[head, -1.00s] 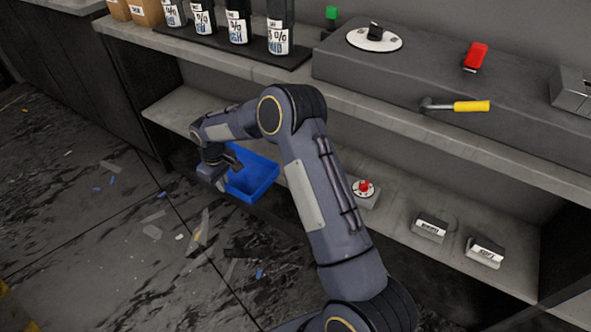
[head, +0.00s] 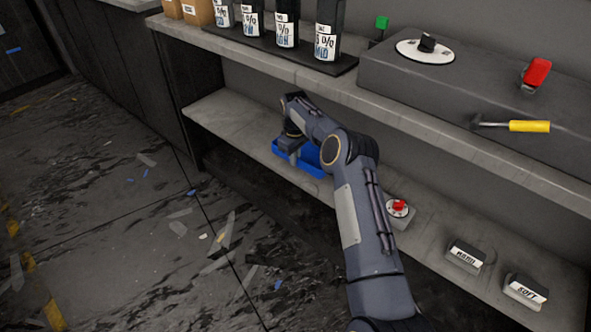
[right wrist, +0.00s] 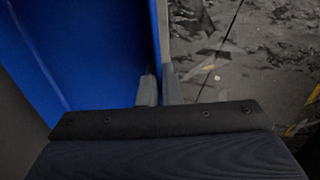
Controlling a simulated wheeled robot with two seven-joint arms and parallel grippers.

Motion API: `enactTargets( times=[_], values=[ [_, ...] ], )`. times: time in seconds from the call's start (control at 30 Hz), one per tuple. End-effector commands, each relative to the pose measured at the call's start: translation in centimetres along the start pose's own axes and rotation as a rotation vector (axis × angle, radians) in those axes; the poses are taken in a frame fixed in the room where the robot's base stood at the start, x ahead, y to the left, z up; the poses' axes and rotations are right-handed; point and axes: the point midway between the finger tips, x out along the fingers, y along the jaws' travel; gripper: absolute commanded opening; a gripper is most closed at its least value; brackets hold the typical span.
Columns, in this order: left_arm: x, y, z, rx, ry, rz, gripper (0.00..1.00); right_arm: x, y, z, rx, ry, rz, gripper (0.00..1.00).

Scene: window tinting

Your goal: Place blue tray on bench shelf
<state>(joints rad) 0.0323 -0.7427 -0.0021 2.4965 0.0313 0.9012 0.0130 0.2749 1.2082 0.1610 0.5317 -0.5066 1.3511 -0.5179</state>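The blue tray (head: 312,172) is at the lower bench shelf (head: 222,112) in the head view, partly hidden by my right arm. Its front side is near the shelf's front edge. I cannot tell whether it rests on the shelf or is just above it. My right gripper (head: 293,152) is at the tray's near left side. In the right wrist view the two fingers (right wrist: 160,90) stand on either side of the tray's thin wall (right wrist: 157,35), closed on it. My left gripper is not in view.
A red-button box (head: 398,212) and two labelled blocks, one (head: 466,255) and another (head: 526,290), sit on the shelf to the right. The shelf's left end is clear. The bench top (head: 300,78) overhangs the shelf and holds bottles (head: 328,30) and a yellow-handled tool (head: 528,126).

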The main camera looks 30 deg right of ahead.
Motion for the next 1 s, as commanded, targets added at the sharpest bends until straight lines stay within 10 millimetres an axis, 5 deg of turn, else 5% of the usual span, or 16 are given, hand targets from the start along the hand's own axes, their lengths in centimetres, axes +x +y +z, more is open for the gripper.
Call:
enactTargets(
  times=[0.33, 0.7, 0.9, 1.0],
  values=[
    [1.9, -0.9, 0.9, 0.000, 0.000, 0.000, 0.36, 5.1, 0.2, 0.0, 0.002, 0.002, 0.000, 0.00],
    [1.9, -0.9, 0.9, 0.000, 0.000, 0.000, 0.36, 5.1, 0.4, 0.0, 0.001, 0.001, 0.001, 0.00],
    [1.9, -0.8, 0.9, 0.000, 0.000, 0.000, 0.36, 5.1, 0.3, 0.0, 0.001, 0.000, 0.000, 0.26],
    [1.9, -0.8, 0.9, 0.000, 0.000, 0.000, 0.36, 5.1, 0.3, 0.0, 0.001, 0.000, 0.000, 0.26]
  ],
)
